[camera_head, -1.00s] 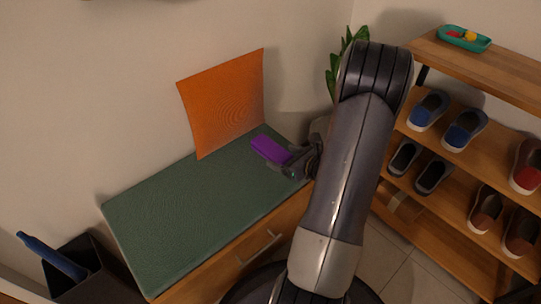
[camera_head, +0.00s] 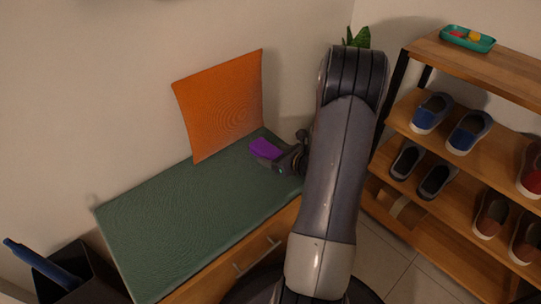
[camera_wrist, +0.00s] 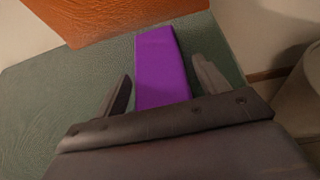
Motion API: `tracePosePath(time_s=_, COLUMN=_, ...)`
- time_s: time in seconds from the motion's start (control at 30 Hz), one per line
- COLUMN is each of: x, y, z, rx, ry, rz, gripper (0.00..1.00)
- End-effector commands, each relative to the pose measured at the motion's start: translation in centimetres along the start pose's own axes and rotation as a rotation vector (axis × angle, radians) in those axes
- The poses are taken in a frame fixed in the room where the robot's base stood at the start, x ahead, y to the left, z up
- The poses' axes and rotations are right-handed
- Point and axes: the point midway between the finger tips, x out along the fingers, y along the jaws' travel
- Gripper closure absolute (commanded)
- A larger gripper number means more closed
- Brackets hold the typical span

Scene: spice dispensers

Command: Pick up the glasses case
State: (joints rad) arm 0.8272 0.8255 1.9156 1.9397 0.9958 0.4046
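The purple glasses case (camera_head: 265,149) lies on the green cushion of the bench (camera_head: 190,215), in front of the orange pillow. My gripper (camera_head: 277,158) is at its near end, partly hiding it in the head view. In the wrist view, the case (camera_wrist: 160,62) runs lengthwise between my gripper's two fingers (camera_wrist: 162,68). The fingers are apart, one on each side, with a narrow gap to the case on both sides. The near end of the case is hidden behind the gripper body.
The orange pillow (camera_head: 220,105) leans on the wall just behind the case. A wooden shoe rack (camera_head: 440,200) stands at the right, with a teal tray (camera_head: 467,40) on top. A dark bin (camera_head: 70,275) is at the lower left. The cushion's left part is clear.

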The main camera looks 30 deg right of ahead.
Motion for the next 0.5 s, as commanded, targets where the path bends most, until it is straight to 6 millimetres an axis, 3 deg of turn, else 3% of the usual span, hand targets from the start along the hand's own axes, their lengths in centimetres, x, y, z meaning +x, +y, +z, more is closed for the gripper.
tracePosePath(time_s=0.5, x=-0.02, y=0.00, z=0.01, rx=0.000, ry=0.000, rz=0.000, gripper=0.72)
